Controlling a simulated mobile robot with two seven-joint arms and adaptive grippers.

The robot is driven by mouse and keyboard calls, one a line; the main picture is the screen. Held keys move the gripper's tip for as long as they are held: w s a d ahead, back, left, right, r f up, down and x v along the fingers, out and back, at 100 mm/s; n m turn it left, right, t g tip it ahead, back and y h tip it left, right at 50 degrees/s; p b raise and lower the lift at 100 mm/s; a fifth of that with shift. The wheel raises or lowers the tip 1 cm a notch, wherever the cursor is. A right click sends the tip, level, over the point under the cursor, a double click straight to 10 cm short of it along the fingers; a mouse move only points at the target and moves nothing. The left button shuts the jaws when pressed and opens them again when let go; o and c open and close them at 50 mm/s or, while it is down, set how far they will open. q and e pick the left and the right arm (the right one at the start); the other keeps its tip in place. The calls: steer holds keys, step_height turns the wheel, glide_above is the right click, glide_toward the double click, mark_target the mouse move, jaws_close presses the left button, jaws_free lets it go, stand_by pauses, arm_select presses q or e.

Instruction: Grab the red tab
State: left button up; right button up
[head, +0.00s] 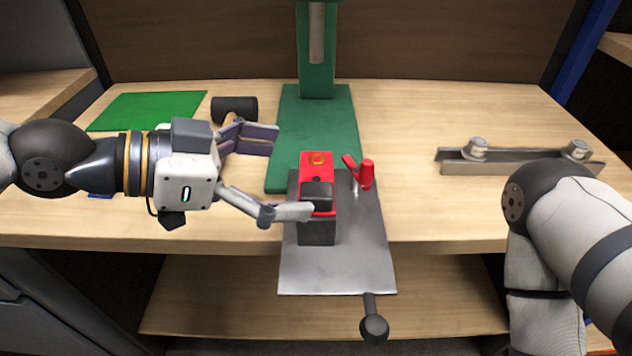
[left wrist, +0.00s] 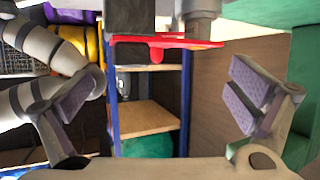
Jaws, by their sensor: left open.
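A small red tab with an upright red knob (head: 366,174) stands on the right part of a grey metal plate (head: 345,265) in the head view. My left gripper (head: 291,176) is open and comes in from the left. Its near finger overlaps the block in the picture; I cannot tell whether they touch. In the left wrist view, red parts (left wrist: 165,42) show at the top, beyond the spread fingers of the left gripper (left wrist: 160,105). My right gripper is out of view.
A green stand (head: 317,60) with a green base rises behind the plate. A black cylinder (head: 235,108) and a green mat (head: 147,110) lie at the back left. A metal rail (head: 520,165) lies at right. A black-knobbed lever (head: 374,328) juts past the bench's front edge.

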mark_target(316, 176)
arm_select(q)
steer(key=shift+w+d+f, duration=0.1)
steer(key=shift+w+d, duration=0.15)
steer(key=shift+d, duration=0.25)
steer(key=shift+w+d+f, duration=0.1)
steer(key=shift+w+d, duration=0.1)
steer(key=shift+d, duration=0.3)
steer(key=shift+w+d+f, duration=0.1)
steer(key=shift+f, duration=0.05)
steer(key=c, duration=2.4)
